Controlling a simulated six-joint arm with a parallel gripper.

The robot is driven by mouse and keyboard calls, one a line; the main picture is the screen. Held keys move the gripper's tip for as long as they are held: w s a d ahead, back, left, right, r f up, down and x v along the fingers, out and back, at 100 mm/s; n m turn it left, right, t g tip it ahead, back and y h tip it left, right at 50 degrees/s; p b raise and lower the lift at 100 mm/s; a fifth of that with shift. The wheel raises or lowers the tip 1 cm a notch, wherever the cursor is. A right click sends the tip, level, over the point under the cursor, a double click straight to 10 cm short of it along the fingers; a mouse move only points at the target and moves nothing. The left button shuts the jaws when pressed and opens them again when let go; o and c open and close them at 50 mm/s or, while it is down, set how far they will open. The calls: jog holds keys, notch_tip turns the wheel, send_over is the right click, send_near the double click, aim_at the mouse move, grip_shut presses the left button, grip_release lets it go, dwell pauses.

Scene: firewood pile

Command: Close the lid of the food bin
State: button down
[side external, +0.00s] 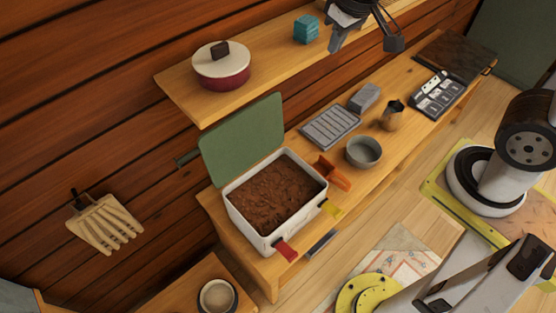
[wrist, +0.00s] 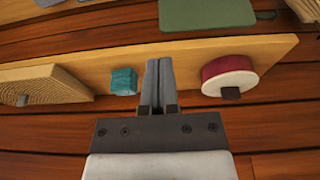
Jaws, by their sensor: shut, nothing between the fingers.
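The food bin (side external: 233,215) is a white box filled with brown, soil-like matter. It stands on the wooden bench by the wall. Its green lid (side external: 240,138) is open, tilted up and back toward the wall, and part of it also shows at the top of the wrist view (wrist: 205,13). My gripper (side external: 337,42) is high at the top of the side view, near the shelf, well away from the lid. Its fingers are together and empty in the wrist view (wrist: 159,82).
The wall shelf (side external: 190,93) carries a red and white pot (side external: 221,72) and a teal cube (side external: 306,29), close to my gripper.

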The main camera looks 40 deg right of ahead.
jog(key=w+a+t, duration=0.1)
jog(key=w+a, duration=1.1)
jog(key=a, duration=0.4)
jog(key=w+a+f+t, duration=0.1)
jog(key=w+a+f, duration=0.1)
jog(key=a, duration=1.2)
jog(key=f, duration=0.4)
jog(key=shift+w+d+f, duration=0.1)
jog(key=shift+w+f, duration=0.15)
jog(key=shift+f, duration=0.05)
jog(key=x, duration=2)
jog(key=shift+s+f, duration=0.1)
jog(key=shift+s, duration=1.85)
